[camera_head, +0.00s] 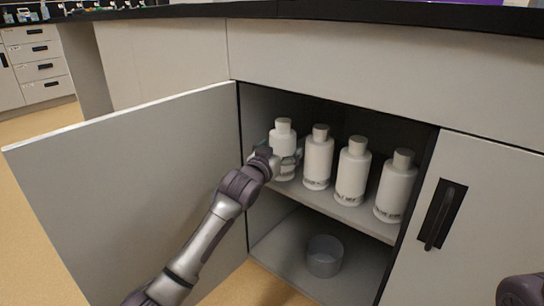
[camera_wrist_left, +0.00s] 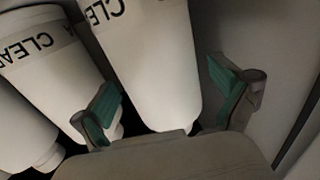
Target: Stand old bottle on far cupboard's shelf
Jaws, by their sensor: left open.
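Several white bottles with grey caps stand upright in a row on the shelf (camera_head: 355,213) of the open cupboard. The leftmost bottle (camera_head: 283,138) has my left gripper (camera_head: 287,163) at its lower half. In the left wrist view this bottle (camera_wrist_left: 155,60) appears inverted between the two green-padded fingers of my left gripper (camera_wrist_left: 170,98). The fingers are open, with a gap visible on the right side. The other bottles (camera_head: 319,158) (camera_head: 352,171) (camera_head: 396,187) stand to its right. Labels read "CLEA…" in part; I cannot tell which bottle is old.
The cupboard's left door (camera_head: 135,185) stands wide open beside my left arm. A grey round container (camera_head: 324,256) sits on the cupboard floor below. The right door (camera_head: 480,225) with a dark handle is closed. A black worktop (camera_head: 400,15) overhangs above.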

